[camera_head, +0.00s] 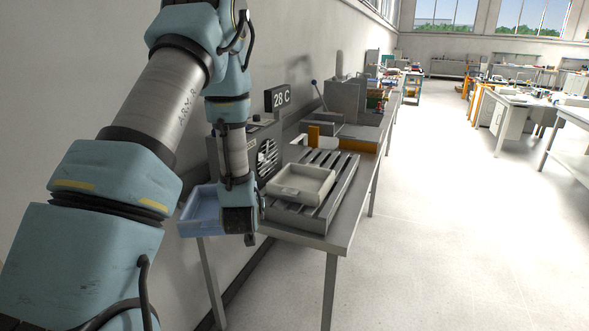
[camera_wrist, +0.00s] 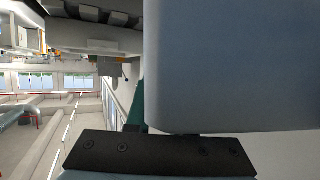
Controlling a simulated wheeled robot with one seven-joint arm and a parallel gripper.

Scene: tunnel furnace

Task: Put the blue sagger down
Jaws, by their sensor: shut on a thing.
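The blue sagger (camera_head: 201,212) is a shallow square tray at the near left end of the bench, in the head view. My gripper (camera_head: 240,222) is shut on its right side, and my wrist hides part of the tray. In the wrist view the sagger (camera_wrist: 230,65) fills the upper right as a large blue-grey surface close to the camera. A dark gripper part (camera_wrist: 160,152) crosses below it. I cannot tell whether the sagger's underside touches anything.
A pale grey sagger (camera_head: 300,183) sits on the slatted rack (camera_head: 335,190) to the right of my gripper. Behind stand a fan unit (camera_head: 267,158) and a display reading 28 C (camera_head: 278,98). The bench's front corner (camera_head: 325,240) is bare. The floor at right is open.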

